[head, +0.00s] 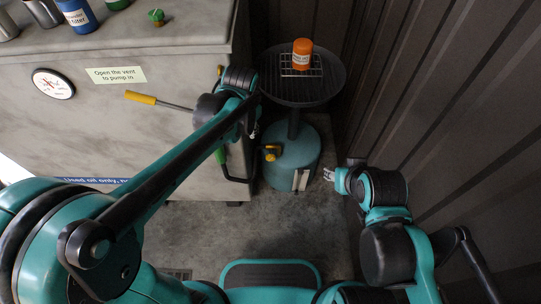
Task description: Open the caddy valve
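The caddy (291,166) is a teal round tank on the floor with a wide black bowl (298,92) on a post above it. A small yellow valve (270,152) sits on the caddy's upper left side; its setting is too small to tell. My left arm reaches up across the grey cabinet and bends near the bowl's left edge. I cannot make out my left gripper's fingers. My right gripper (329,175) is right of the caddy, apart from it, pointing left. Its pale fingertips are too small to show a gap. It appears empty.
An orange bottle (302,53) stands on a wire rack over the bowl. The grey cabinet (190,70) at left has a gauge (53,84), a yellow-handled rod (141,97) and a green cap (156,15). A corrugated wall (450,110) bounds the right. Floor in front is clear.

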